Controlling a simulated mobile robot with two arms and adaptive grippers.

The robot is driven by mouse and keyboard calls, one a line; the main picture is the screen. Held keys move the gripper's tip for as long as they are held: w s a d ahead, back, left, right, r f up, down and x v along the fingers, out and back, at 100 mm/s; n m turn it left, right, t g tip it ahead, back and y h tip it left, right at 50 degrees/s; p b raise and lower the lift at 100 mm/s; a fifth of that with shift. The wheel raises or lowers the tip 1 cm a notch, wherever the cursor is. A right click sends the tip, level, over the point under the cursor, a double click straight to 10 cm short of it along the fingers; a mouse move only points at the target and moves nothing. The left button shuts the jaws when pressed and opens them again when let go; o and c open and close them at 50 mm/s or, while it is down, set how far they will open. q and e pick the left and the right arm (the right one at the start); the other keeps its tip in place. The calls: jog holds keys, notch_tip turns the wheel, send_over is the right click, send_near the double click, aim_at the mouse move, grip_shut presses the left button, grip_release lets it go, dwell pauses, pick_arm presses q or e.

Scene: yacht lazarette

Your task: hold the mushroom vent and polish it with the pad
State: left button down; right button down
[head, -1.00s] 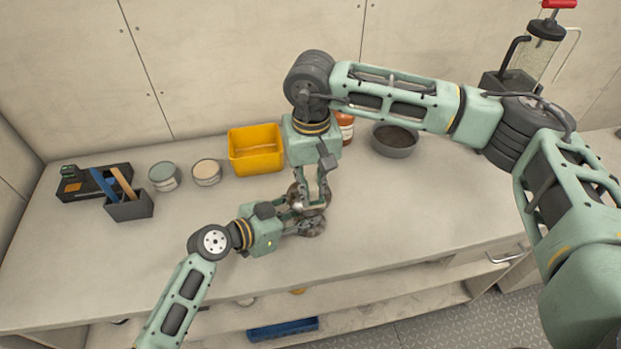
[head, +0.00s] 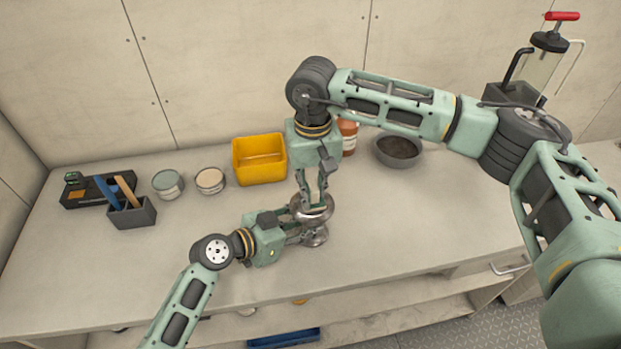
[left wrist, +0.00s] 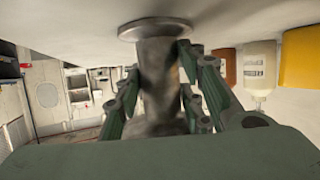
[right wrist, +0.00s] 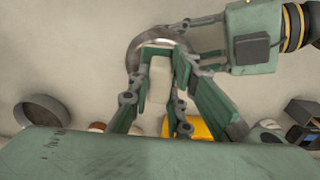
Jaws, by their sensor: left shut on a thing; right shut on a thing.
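The mushroom vent (head: 322,213) is a metal piece with a round cap, a narrower stem and a round base flange (head: 315,238) near the counter. It stands about upright. My left gripper (head: 298,232) is shut on its stem from the left; in the left wrist view the fingers flank the blotchy stem (left wrist: 158,75). My right gripper (head: 313,198) points down over the cap, shut on a pale pad (right wrist: 159,80). In the right wrist view the pad lies over the cap's ring-shaped rim (right wrist: 136,50); exact contact is hard to tell.
A dark holder (head: 133,213) with tools is at left. The front counter (head: 400,235) is clear.

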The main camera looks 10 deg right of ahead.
jog(key=s, duration=0.2)
jog(key=shift+s, duration=0.35)
jog(key=shift+w, duration=2.75)
jog(key=shift+s, duration=2.75)
jog(key=shift+w, duration=0.5)
jog(key=shift+w+f, duration=0.1)
jog(key=shift+w, duration=2.55)
pick_arm(q)
jog(key=shift+w, duration=0.1)
pick_arm(e)
notch_tip(320, 180, up, 3)
jog(key=shift+f, duration=0.2)
pick_arm(q)
jog(key=shift+f, duration=0.1)
pick_arm(e)
jog(key=shift+r, duration=2.85)
